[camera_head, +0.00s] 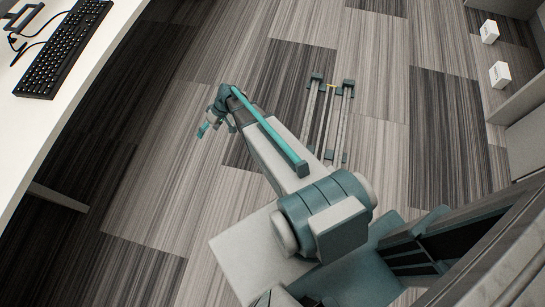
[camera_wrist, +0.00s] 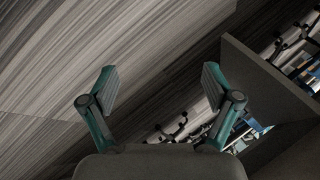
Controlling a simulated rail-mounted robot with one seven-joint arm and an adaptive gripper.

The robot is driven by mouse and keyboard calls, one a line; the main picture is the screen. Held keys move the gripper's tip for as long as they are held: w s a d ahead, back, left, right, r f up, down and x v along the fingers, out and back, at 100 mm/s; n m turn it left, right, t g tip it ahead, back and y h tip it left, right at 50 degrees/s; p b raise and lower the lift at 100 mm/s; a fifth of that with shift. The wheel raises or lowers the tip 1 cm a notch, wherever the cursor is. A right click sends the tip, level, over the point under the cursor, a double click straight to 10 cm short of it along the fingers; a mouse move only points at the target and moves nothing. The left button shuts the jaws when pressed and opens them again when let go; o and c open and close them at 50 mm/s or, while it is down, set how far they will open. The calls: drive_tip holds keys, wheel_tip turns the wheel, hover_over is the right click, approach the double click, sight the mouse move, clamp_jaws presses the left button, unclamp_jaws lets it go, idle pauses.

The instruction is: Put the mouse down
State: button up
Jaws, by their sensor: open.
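My gripper (camera_wrist: 158,90) is open in the wrist view, its two teal and grey fingers spread wide with nothing between them. In the head view my gripper (camera_head: 206,125) hangs at the end of my arm over the carpeted floor, right of the white desk and apart from it. I see no mouse in either view.
A black keyboard (camera_head: 62,47) lies on the white desk (camera_head: 92,62) at the upper left, beside a dark stand (camera_head: 24,17) with a cable. White boxes (camera_head: 500,74) stand at the right. The wrist view shows a grey panel (camera_wrist: 262,78) beside shelf-like clutter. The floor (camera_head: 150,150) between is clear.

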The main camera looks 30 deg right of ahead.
drive_tip(key=s+f+m+g+h, duration=0.1)
drive_tip(key=s+f+g, duration=0.1)
drive_tip(key=s, duration=0.9)
drive_tip(key=s+f+g+h, duration=0.2)
drive_tip(key=s+f, duration=0.1)
drive_tip(key=s, duration=0.9)
drive_tip(key=shift+s+d+f+m, duration=0.3)
drive_tip(key=shift+d+f+m, duration=0.1)
drive_tip(key=shift+o, duration=0.4)
drive_tip(key=s+d+g+h, duration=0.2)
drive_tip(key=s, duration=0.7)
drive_tip(key=s+d+m+g+h, duration=0.1)
drive_tip(key=s+d, duration=0.1)
drive_tip(key=s, duration=0.7)
drive_tip(key=shift+d+r+g+h, duration=0.25)
drive_tip(key=shift+r+g+h, duration=0.15)
drive_tip(key=shift+r, duration=0.05)
